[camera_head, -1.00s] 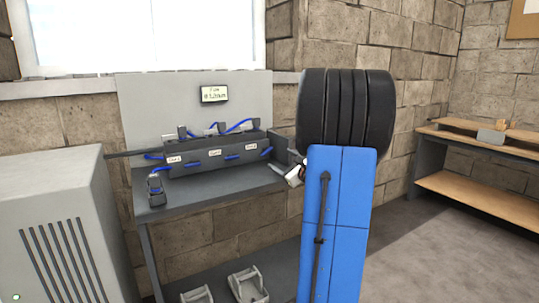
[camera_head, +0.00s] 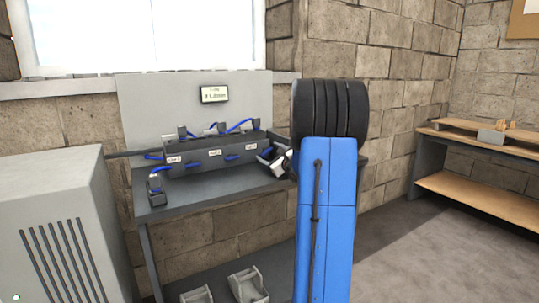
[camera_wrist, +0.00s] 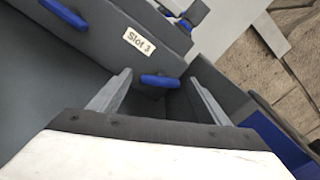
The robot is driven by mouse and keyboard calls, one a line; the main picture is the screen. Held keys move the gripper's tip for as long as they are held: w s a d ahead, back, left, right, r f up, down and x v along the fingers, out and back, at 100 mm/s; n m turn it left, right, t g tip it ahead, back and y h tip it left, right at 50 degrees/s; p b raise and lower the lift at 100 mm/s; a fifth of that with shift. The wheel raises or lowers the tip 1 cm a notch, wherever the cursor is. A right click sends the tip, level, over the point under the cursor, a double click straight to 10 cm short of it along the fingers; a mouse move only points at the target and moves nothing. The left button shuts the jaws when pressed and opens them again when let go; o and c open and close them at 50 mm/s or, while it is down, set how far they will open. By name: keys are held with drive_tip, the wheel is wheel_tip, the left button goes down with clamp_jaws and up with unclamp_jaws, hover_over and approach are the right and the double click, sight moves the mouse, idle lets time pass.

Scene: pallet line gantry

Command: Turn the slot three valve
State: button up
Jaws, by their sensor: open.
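The dark grey manifold (camera_head: 205,157) sits on the bench with slot labels and blue valve handles along its front. The Slot 3 label (camera_wrist: 138,41) is readable in the wrist view. The slot three valve handle (camera_wrist: 160,80) is a short blue bar just below and right of that label. My gripper (camera_wrist: 161,81) is open, with one finger on either side of this handle, apart from it in the picture; I cannot tell how deep the fingers reach. In the head view my gripper (camera_head: 270,156) is at the manifold's right end, partly behind my arm.
Another blue handle (camera_wrist: 63,14) lies up and left in the wrist view. Blue hoses (camera_head: 240,125) run above the manifold. A small sign (camera_head: 214,94) hangs on the back panel. A grey cabinet (camera_head: 55,220) stands left of the bench (camera_head: 215,188).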

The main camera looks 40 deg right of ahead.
drive_tip(key=shift+c, duration=0.6)
drive_tip(key=c, duration=0.9)
drive_tip(key=shift+c, duration=0.2)
drive_tip(key=shift+m, duration=0.3)
drive_tip(key=shift+d+m, duration=0.1)
drive_tip(key=shift+m, duration=2.5)
drive_tip(key=o, duration=1.1)
drive_tip(key=shift+c, duration=0.2)
